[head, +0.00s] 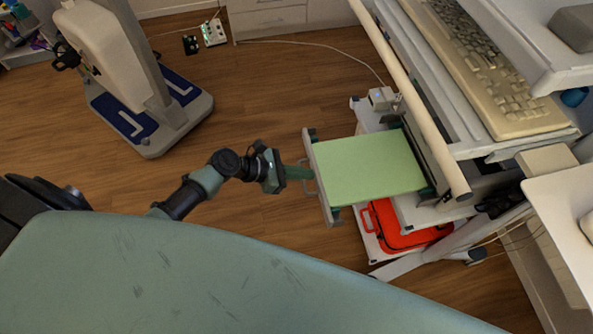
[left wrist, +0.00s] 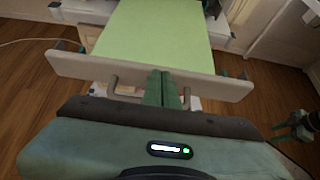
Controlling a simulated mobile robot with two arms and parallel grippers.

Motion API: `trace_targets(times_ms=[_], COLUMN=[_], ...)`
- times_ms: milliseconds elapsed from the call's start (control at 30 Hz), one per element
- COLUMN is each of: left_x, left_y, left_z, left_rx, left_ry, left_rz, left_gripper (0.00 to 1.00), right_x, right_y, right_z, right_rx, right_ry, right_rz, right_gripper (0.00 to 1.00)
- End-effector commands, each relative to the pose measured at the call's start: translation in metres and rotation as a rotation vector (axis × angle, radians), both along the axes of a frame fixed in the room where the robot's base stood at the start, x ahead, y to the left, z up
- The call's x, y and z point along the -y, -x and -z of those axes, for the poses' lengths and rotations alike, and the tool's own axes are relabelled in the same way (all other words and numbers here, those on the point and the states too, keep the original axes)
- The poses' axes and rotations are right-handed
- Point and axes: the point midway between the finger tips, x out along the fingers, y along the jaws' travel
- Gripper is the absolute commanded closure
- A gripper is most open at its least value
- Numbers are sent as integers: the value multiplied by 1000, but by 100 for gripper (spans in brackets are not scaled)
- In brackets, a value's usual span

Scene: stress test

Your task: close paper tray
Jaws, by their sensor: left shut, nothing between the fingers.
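The paper tray (head: 370,165) is a pulled-out drawer with a light green surface. It sticks out to the left from the cart in the head view. Its grey front panel (head: 322,178) carries a handle. My left gripper (head: 308,173) is shut and empty, its fingertips at the front panel by the handle. In the left wrist view the tray (left wrist: 158,32) runs away from me behind its pale front panel (left wrist: 200,83). The shut green fingers (left wrist: 162,88) are at the panel, between the handle's two posts. Whether they touch it is hard to tell.
The cart bears a keyboard (head: 490,70) on an upper shelf, with a long pale rail (head: 415,100) along its edge. A red case (head: 405,228) lies on a lower shelf. A treadmill-like or scale-like device (head: 150,110) stands at upper left. Wooden floor is free between them.

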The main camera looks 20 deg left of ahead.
Motion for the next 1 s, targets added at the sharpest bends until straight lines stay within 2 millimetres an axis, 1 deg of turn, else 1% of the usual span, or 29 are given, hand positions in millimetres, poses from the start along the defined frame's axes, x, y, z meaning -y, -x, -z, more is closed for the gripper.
trace_targets(times_ms=[333,467,533,667,767,1000], left_x=[1,8,15,36,57,112], left_y=[-1,-5,-11,-24,-38,-75], left_z=[0,-2,-3,-4,-5,-3], left_rx=[1,1,1,1,1,2], left_ry=[1,3,3,7,8,7], left_rz=[0,0,0,1,2,3], left_gripper=[100,100,100,100,100,100], right_x=[0,0,0,0,0,-1], right_y=[-1,-1,-1,-1,-1,-1], right_z=[-1,-4,-6,-13,-18,-23], right_rx=[2,2,2,2,2,2], right_ry=[0,0,-1,-1,-1,-1], right_rz=[1,1,1,1,1,1], right_gripper=[58,58,58,58,58,58])
